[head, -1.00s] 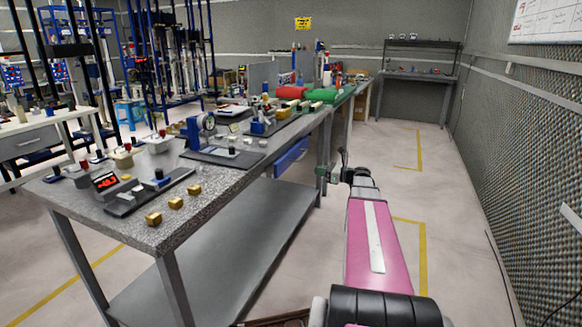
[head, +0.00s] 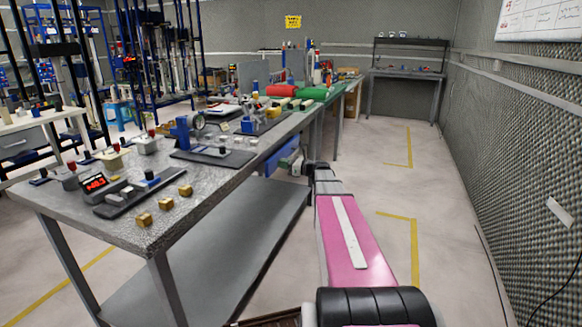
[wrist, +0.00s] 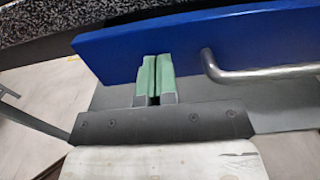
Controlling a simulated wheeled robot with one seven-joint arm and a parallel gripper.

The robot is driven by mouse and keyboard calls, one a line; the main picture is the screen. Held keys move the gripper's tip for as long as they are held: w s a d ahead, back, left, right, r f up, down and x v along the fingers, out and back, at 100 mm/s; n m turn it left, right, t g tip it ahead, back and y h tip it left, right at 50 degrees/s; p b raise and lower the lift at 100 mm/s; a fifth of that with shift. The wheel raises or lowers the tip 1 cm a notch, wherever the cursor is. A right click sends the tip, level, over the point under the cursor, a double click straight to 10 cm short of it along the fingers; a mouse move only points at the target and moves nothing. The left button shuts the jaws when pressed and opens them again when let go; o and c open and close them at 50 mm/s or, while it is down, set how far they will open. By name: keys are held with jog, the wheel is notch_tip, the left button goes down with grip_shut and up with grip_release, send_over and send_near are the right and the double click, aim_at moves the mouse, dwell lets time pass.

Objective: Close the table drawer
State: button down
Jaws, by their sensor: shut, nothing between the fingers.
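The table drawer shows its blue front (wrist: 190,42) in the wrist view, with a metal bar handle (wrist: 265,68) on it. In the head view the blue drawer front (head: 284,153) sits under the right long side of the grey speckled table and is partly hidden by my arm. My gripper (wrist: 155,62) is shut and empty. Its green fingertips are at the lower part of the drawer front, left of the handle, and seem to touch it. I cannot tell how far the drawer stands out.
The speckled tabletop (head: 125,213) carries instruments and brass blocks (head: 165,204). A lower shelf (head: 225,245) lies under it. The floor aisle (head: 385,180) right of my pink arm is clear up to the mesh wall (head: 520,170). A far bench (head: 405,75) stands at the back.

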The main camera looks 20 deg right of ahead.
jog(key=shift+w+a, duration=0.2)
jog(key=shift+a, duration=0.05)
jog(key=shift+a, duration=0.1)
jog(key=shift+x, duration=2.15)
jog(key=shift+w, duration=0.1)
